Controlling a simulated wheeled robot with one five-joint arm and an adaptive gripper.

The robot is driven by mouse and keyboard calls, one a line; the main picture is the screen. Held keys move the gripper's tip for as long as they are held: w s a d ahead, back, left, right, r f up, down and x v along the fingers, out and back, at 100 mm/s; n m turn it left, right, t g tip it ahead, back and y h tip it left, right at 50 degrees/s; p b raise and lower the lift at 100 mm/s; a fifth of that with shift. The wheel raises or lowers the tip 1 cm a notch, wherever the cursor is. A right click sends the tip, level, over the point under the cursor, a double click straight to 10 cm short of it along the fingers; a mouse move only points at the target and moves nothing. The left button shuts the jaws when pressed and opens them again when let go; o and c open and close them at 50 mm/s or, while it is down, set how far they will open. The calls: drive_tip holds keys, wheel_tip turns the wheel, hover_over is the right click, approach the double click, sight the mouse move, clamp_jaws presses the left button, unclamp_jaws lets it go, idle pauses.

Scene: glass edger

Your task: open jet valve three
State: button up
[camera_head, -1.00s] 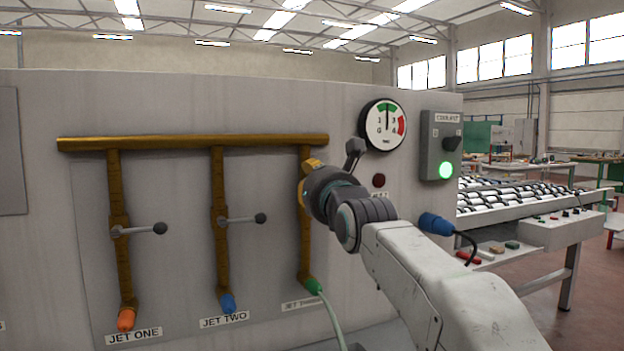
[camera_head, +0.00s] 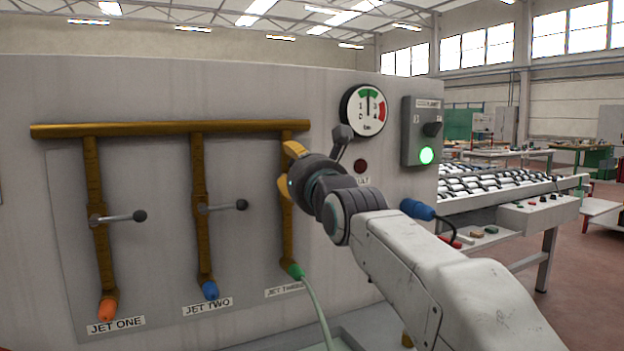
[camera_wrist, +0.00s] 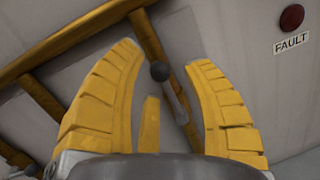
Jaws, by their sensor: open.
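The jet three pipe (camera_head: 287,235) is brown, with a green fitting (camera_head: 295,271) and a JET THREE label (camera_head: 284,291) at its foot. My gripper (camera_head: 286,166) is in front of its upper part and hides its valve lever in the head view. In the wrist view my yellow fingers (camera_wrist: 163,55) are open. The grey lever (camera_wrist: 177,103) with a dark round knob (camera_wrist: 160,72) shows between them, with space on both sides. I cannot tell how deep between the fingers it is. The jet one lever (camera_head: 121,217) and jet two lever (camera_head: 222,207) point right, across their pipes.
A brown header pipe (camera_head: 170,129) runs above the valves. Right of my gripper are a pressure gauge (camera_head: 364,109), a dark red fault lamp (camera_head: 361,166) and a switch box (camera_head: 421,131) with a lit green lamp. A pale hose (camera_head: 318,310) hangs from the green fitting.

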drive_tip(key=v, duration=0.9)
drive_tip(key=shift+s, duration=0.4)
drive_tip(key=shift+d, duration=0.15)
drive_tip(key=s+d+f+m+g+h+p, duration=0.2)
drive_tip(key=s+d+f+m+g+p, duration=0.3)
drive_tip(key=m, duration=0.5)
drive_tip(key=s+d+f+m+g+h+p, duration=0.25)
drive_tip(key=s+f+m+p, duration=0.35)
drive_tip(key=m, duration=0.4)
drive_tip(key=s+d+f+m+g+p, duration=0.2)
drive_tip(key=s+f+m+g+p, duration=0.1)
drive_tip(key=s+m, duration=0.5)
drive_tip(key=s+d+f+m+g+p, duration=0.3)
drive_tip(key=s+f+m+p, duration=0.3)
drive_tip(key=s+m, duration=0.3)
drive_tip(key=shift+d+g+h, duration=0.15)
drive_tip(key=shift+g+h, duration=0.3)
drive_tip(key=shift+g, duration=0.3)
drive_tip(key=shift+f, duration=0.1)
